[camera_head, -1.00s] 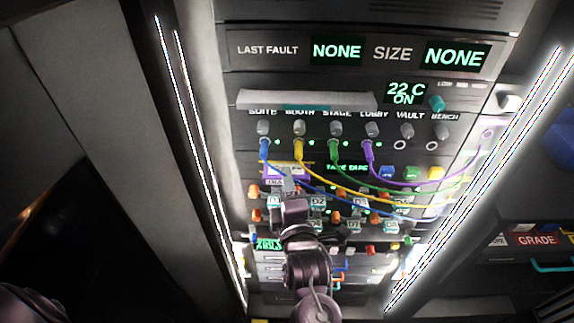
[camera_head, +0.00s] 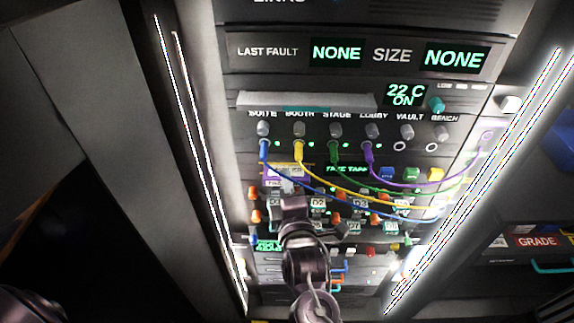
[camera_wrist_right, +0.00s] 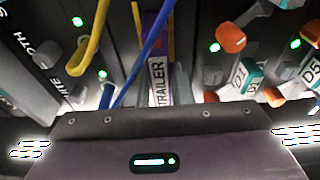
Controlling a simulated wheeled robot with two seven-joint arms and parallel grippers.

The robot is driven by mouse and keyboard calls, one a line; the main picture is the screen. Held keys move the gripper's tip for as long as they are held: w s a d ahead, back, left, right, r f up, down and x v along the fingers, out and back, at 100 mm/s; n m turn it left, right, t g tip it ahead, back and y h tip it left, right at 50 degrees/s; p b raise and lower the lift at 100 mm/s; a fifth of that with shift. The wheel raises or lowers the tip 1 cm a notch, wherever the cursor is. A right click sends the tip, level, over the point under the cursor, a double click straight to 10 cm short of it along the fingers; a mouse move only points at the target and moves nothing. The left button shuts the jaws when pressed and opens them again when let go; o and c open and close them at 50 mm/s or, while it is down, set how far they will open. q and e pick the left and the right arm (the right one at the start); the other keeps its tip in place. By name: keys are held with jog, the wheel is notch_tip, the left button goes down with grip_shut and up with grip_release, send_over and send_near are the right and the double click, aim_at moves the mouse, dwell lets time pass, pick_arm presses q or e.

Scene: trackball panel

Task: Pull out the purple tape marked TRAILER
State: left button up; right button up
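The purple tape marked TRAILER (camera_wrist_right: 158,78) stands in a narrow slot in the right wrist view, its white label facing me. In the head view a purple tape with a pale label (camera_head: 287,171) shows at the left of the tape row, partly covered below. My right gripper (camera_head: 289,188) is right at the lower part of this tape. A grey piece, perhaps a finger, stands close to the right of the label in the wrist view. I cannot tell whether the fingers touch or grip the tape.
A blue cable (camera_wrist_right: 148,55) crosses close in front of the tape, and a yellow cable (camera_wrist_right: 92,45) hangs to its left. Orange knobs (camera_wrist_right: 230,37) and tagged switches sit to the right. Green and purple (camera_head: 400,182) cables sweep right across the panel.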

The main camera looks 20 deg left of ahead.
grip_shut()
jog(key=a+p+v, duration=0.1)
jog(key=p+v, duration=0.4)
jog(key=v, duration=0.3)
jog(key=shift+s+a, duration=0.2)
jog(key=shift+s, duration=0.1)
dwell(0.5)
dwell(0.3)
jog(key=shift+s+d+p, duration=0.15)
jog(key=shift+s+p, duration=0.4)
jog(key=shift+p, duration=0.15)
